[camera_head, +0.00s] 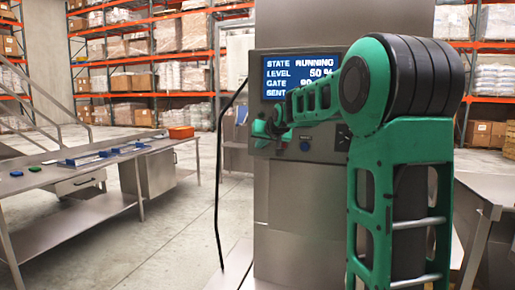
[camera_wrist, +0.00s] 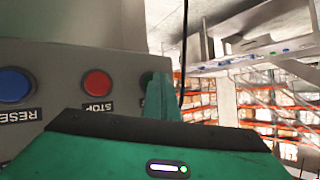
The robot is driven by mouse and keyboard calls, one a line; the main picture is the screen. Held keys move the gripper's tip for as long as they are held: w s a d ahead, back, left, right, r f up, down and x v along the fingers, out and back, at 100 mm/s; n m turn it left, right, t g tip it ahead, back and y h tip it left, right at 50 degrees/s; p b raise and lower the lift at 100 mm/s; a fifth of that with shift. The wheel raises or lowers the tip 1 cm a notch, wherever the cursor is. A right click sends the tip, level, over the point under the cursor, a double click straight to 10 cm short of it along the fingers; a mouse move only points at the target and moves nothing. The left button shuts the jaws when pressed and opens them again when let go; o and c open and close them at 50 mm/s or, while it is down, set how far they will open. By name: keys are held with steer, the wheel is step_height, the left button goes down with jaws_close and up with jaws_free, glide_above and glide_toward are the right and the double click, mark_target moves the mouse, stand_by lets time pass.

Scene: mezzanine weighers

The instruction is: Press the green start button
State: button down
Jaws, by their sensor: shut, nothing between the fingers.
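The control panel (camera_head: 325,149) is on the front of a grey steel machine. Its screen (camera_head: 287,66) reads STATE RUNNING and LEVEL 50 %, with lower lines partly covered by my arm. In the wrist view, upside down, are the blue RESET button (camera_wrist: 15,86) and the red STOP button (camera_wrist: 97,83). Beside STOP, a dark green round edge (camera_wrist: 146,77) shows, mostly hidden behind my gripper finger; its label is hidden. My gripper (camera_wrist: 161,98) is shut and empty, its tip at this button. Whether it touches cannot be told. In the head view, my gripper (camera_head: 264,130) is at the panel's left end.
A black knob (camera_head: 343,137) is right of the blue button on the panel. A black cable (camera_head: 218,170) hangs left of the machine. A steel bench (camera_head: 100,165) with blue trays and an orange box (camera_head: 181,132) stands at left. Open floor lies between.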

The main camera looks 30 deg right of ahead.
steer(key=shift+s+a, duration=0.5)
steer(key=shift+a, duration=0.15)
steer(key=shift+a, duration=0.1)
steer(key=shift+s+a, duration=0.8)
steer(key=shift+a, duration=0.15)
steer(key=shift+s+a, duration=0.75)
steer(key=shift+a, duration=0.2)
